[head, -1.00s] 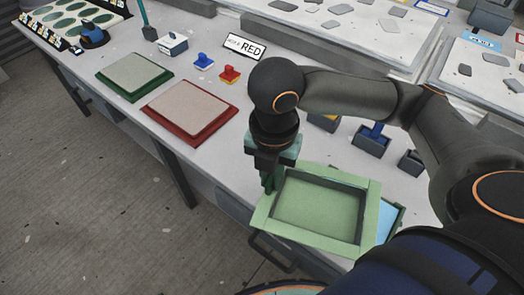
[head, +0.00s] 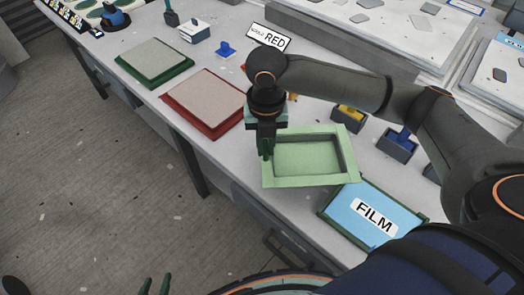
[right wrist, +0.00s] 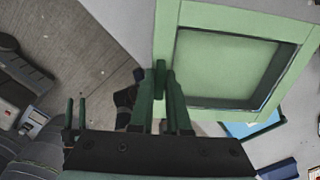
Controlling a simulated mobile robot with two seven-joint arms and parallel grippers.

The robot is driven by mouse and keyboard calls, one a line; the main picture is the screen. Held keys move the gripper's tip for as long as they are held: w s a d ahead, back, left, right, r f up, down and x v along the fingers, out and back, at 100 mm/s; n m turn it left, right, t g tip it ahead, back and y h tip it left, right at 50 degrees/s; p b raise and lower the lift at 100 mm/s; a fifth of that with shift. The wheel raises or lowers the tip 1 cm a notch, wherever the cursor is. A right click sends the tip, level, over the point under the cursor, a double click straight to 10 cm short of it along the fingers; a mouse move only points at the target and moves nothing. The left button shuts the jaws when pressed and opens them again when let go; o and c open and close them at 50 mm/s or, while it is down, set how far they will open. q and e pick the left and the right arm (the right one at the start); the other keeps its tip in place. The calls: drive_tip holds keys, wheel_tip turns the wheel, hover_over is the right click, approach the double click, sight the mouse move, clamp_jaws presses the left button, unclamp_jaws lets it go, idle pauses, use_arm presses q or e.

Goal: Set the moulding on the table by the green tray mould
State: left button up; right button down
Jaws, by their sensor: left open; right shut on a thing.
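The moulding is a pale green rectangular tray with a wide flat rim (head: 350,180). It also shows in the right wrist view (right wrist: 185,14). My right gripper (head: 267,152) is shut on its left rim and appears to hold it over the table. In the right wrist view the fingers (right wrist: 160,72) pinch the rim's edge. The green tray mould (head: 154,63), grey-topped on a dark green base, lies further back and left, apart from the moulding. My left gripper (head: 156,286) is open and empty at the bottom edge, with only its fingertips showing.
The red tray mould (head: 203,103) lies between the green mould and my right gripper. A blue FILM tray (head: 374,218) is at the front right. Blue and yellow tools in holders (head: 397,146) stand behind it. A RED sign (head: 268,38) stands at the back.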

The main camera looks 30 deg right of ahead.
drive_tip(key=w+f, duration=0.1)
drive_tip(key=f, duration=0.1)
drive_tip(key=w+f, duration=0.1)
drive_tip(key=w, duration=0.1)
drive_tip(key=shift+d+f, duration=0.15)
drive_tip(key=shift+f, duration=1.55)
drive_tip(key=c, duration=0.9)
unclamp_jaws()
drive_tip(key=shift+s+f, duration=0.1)
drive_tip(key=shift+f, duration=0.05)
wheel_tip(320, 180, up, 12)
drive_tip(key=shift+r, duration=0.2)
